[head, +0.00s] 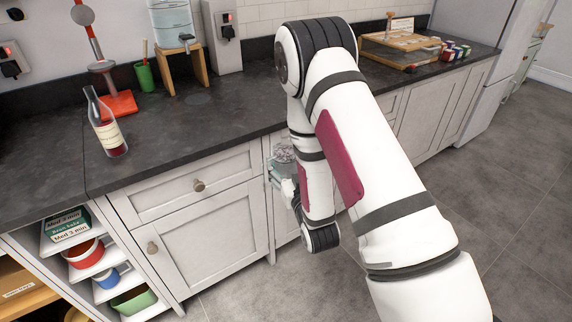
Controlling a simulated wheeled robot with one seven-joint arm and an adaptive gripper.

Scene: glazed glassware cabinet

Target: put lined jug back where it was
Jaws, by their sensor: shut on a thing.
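My arm reaches over the counter and bends down in front of the cabinets. My gripper (289,190) shows only as a small pale part left of my forearm, low at an open cabinet bay. My forearm hides most of it, and its fingertips are not clear. It is shut. A pale, glassy, patterned vessel (285,155) shows just above it, partly behind my forearm. It looks like the lined jug, but its full shape and the contact with my fingers are hidden.
The dark counter (190,125) holds a labelled bottle (106,128), a red stand (118,104), a green cup (145,76) and a water dispenser (173,22). Open shelves with bowls (84,252) stand at lower left. The grey floor (500,180) at right is clear.

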